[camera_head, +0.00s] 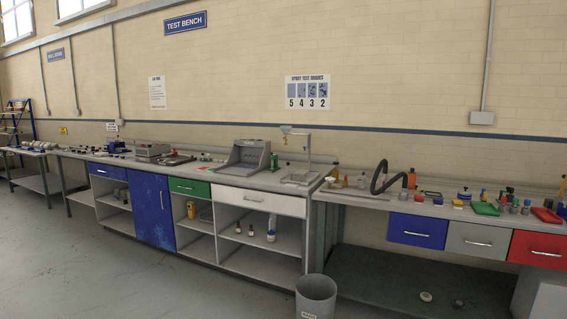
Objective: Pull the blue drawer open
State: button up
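A blue drawer (417,231) with a silver bar handle hangs under the right-hand bench top, left of a grey drawer (477,241) and a red drawer (538,250). It looks shut. A second blue drawer (108,171) is at the left end of the long bench, also looking shut, with open shelves below it. Beside that one stands a taller blue cabinet door (151,207). My gripper is not in this view, so its state and its distance from either blue drawer do not show.
A grey waste bin (316,297) stands on the floor in front of the gap between the benches. A dark green lower shelf (395,280) lies under the right bench. Small items crowd the bench tops. The grey floor (100,270) at front left is clear.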

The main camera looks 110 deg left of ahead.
aim_at(112, 172)
jog(key=u, duration=0.3)
jog(key=i, duration=0.2)
jog(key=u, duration=3.15)
jog(key=i, duration=0.15)
jog(key=u, duration=1.1)
jog(key=k, duration=0.85)
jog(key=u, duration=0.2)
jog(key=i, duration=0.55)
